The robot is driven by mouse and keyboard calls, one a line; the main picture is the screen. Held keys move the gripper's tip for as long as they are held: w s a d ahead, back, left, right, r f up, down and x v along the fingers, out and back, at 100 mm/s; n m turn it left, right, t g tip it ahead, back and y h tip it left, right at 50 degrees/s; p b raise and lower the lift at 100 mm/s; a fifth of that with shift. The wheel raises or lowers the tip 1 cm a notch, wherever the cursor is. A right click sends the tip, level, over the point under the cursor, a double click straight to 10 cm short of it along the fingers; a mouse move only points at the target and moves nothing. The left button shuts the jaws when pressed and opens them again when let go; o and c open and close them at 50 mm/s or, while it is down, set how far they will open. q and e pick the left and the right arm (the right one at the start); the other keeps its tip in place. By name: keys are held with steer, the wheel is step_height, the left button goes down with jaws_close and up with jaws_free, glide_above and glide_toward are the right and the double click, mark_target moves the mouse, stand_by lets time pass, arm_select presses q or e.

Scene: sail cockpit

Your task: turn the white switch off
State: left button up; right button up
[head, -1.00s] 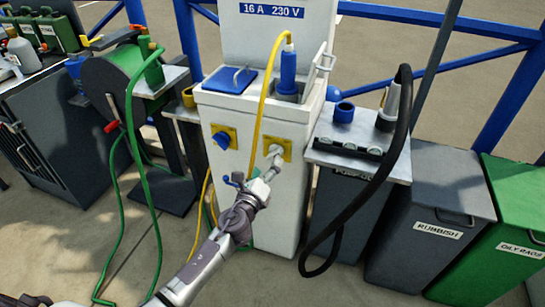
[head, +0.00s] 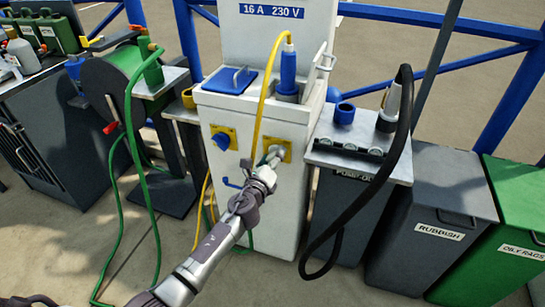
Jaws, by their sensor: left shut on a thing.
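The white switch (head: 276,151) sits on the right yellow plate (head: 284,145) on the front of the white power pedestal (head: 272,213). My left gripper (head: 271,160) reaches up from below and is shut on the white switch. The fingers cover part of the switch, so its exact angle is hard to read. A blue switch (head: 221,141) sits on the left yellow plate (head: 232,133), clear of my gripper. My right gripper is not in view.
A blue plug (head: 288,72) with a yellow cable (head: 262,95) stands in the pedestal's top, beside a closed blue lid (head: 230,78). A metal-topped stand (head: 335,161) with a black hose (head: 405,120) is close on the right. A green hose reel (head: 113,85) stands left.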

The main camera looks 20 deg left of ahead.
arm_select(q)
steer(key=shift+c, duration=0.9)
